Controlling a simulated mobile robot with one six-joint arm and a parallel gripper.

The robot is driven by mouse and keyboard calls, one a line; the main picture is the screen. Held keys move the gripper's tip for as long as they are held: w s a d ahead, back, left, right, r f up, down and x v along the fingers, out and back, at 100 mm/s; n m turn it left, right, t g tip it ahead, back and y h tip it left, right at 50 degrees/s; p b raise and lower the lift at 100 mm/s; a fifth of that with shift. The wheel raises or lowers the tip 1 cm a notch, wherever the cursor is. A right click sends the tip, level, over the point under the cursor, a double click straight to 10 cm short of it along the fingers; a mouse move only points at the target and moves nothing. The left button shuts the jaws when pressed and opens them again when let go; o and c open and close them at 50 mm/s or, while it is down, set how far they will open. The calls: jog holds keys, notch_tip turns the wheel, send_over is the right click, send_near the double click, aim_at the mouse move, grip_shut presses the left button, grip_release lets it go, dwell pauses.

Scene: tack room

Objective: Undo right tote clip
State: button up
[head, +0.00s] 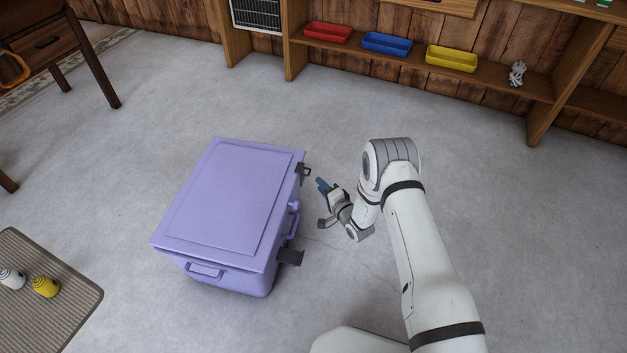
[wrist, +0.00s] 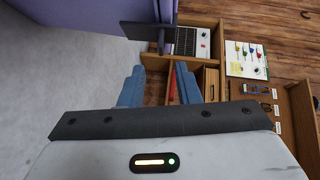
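The lavender tote (head: 228,195) stands on the floor with its lid down. On its right side, a dark clip (head: 290,257) near the front corner sticks outward. Another dark clip (head: 304,171) sits near the back corner, at the lid's edge. My gripper (head: 322,186) is just right of the tote, close to the back clip and apart from it. In the wrist view, my gripper's blue fingers (wrist: 160,80) are spread with nothing between them. A dark clip plate (wrist: 147,31) projects from the tote (wrist: 90,12) beyond the fingertips there.
A side handle (head: 293,220) lies between the clips. A shelf along the back wall holds red (head: 327,33), blue (head: 387,44) and yellow (head: 451,59) trays. A striped mat (head: 60,315) with bottles lies at left. Floor around the tote is clear.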

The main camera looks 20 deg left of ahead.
jog(key=r+b+x, duration=0.1)
jog(key=b+x, duration=0.1)
jog(key=x, duration=0.4)
jog(key=shift+w+a+f, duration=0.2)
jog(key=shift+a+f, duration=0.1)
jog(key=shift+f, duration=0.2)
jog(key=shift+c, duration=0.5)
grip_shut()
